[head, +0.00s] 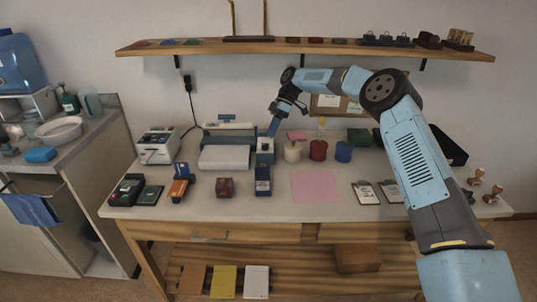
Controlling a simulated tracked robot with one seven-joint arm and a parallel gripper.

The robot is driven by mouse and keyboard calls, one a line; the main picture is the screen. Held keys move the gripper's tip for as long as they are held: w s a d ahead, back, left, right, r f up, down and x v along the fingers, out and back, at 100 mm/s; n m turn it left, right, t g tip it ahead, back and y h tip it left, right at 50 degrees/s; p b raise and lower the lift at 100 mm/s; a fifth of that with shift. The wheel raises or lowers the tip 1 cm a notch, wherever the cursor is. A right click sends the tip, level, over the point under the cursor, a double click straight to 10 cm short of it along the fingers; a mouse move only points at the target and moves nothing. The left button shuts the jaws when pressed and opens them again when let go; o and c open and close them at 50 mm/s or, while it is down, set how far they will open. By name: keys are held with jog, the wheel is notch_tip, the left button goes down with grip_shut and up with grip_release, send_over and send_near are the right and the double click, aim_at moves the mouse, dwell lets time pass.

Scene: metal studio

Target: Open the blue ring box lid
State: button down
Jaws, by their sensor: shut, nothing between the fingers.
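A small dark blue box (263,183), which looks like the ring box, stands near the middle of the bench in the head view. It has an upper and a lower part, but it is too small to tell how its lid stands. My gripper (273,128) points down behind it, shut and empty. The fingertips are just above a blue and white block (265,151) farther back. I cannot tell whether they touch that block. My gripper is apart from the dark blue box.
A dark red box (225,187) and an orange and dark device (181,187) stand to the left. A pink sheet (315,186) lies to the right. White, red and blue cylinders (318,150) stand behind it. A wooden shelf (220,47) crosses above.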

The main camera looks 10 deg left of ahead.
aim_at(267, 152)
jog(key=shift+d+f, duration=0.25)
jog(key=shift+f, duration=0.15)
jog(key=x, duration=0.8)
jog(key=shift+w+d+f, duration=0.2)
jog(key=shift+d, duration=0.15)
jog(key=shift+s+f, duration=0.15)
jog(key=shift+s, duration=0.2)
jog(key=shift+s+d+r, duration=0.15)
jog(key=shift+s, duration=0.7)
jog(key=shift+s+d+r, duration=0.1)
jog(key=shift+s+d, duration=0.1)
jog(key=shift+s, duration=0.65)
